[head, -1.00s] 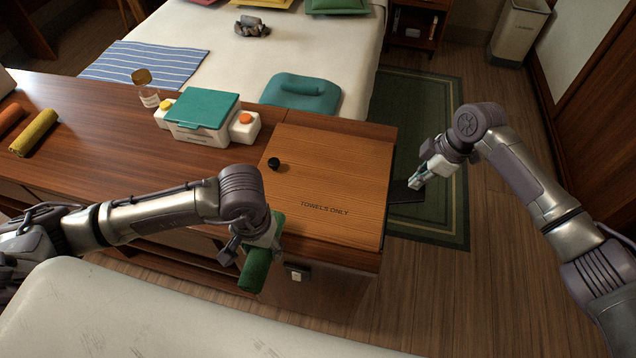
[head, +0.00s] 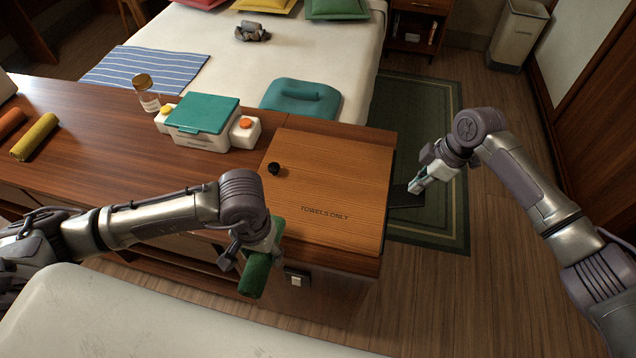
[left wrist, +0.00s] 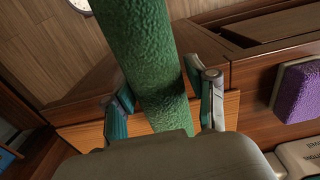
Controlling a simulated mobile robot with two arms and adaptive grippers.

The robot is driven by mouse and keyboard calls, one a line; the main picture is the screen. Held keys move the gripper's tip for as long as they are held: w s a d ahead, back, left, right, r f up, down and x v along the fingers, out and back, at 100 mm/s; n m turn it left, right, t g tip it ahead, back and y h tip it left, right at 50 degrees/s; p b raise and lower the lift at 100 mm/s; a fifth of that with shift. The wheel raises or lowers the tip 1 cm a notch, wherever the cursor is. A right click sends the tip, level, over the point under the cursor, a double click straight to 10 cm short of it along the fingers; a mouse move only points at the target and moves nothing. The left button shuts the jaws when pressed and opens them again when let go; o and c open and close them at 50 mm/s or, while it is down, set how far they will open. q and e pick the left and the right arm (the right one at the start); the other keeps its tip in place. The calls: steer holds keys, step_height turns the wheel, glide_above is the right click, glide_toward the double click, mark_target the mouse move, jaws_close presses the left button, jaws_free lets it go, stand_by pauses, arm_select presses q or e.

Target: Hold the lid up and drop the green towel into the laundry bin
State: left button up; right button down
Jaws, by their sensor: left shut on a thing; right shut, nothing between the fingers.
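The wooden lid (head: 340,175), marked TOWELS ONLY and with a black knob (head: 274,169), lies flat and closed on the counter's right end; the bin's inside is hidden. The rolled green towel (head: 254,276) is in my left gripper (head: 264,250), in front of the lid's left front corner. In the left wrist view the towel (left wrist: 150,55) runs between both fingers (left wrist: 165,105). My right gripper (head: 416,186) is shut and empty, just right of the lid, by a dark flat tab (head: 400,197) sticking out from the lid's right side.
A teal-lidded box (head: 203,115), a jar (head: 146,92), and orange (head: 12,122) and yellow (head: 35,137) rolls stand on the counter left of the lid. A bed (head: 250,60) lies behind. A small switch (head: 297,281) is on the counter front. Floor at right is open.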

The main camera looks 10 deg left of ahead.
stand_by(0.3)
arm_select(q)
steer(key=shift+f+b, duration=0.3)
arm_select(e)
steer(key=shift+f, duration=0.55)
arm_select(q)
steer(key=shift+s+f, duration=0.1)
arm_select(e)
steer(key=shift+s+f, duration=0.15)
steer(key=shift+f, duration=0.15)
